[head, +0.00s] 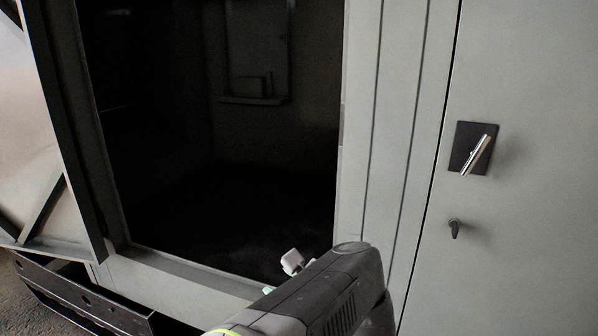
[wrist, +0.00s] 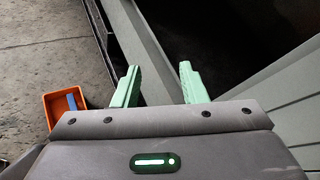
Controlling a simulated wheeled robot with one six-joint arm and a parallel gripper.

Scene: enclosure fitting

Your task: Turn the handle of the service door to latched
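A silver bar handle (head: 478,156) sits on a dark square plate on the closed grey-green door panel (head: 540,230) at the right of the head view. The bar is tilted, its upper end leaning right. I take this panel to be the service door, but no label shows. My gripper shows in the wrist view (wrist: 159,68) with its two green fingers apart and nothing between them. In the head view my arm hides most of it; it is low, near the bottom edge of the dark opening, well left of and below the handle.
A small dark knob or key (head: 454,228) projects below the handle. A large dark opening (head: 230,180) with a raised frame lies left of the door. A braced panel (head: 50,130) stands open at far left. An orange bin (wrist: 55,116) holding something blue is on the floor.

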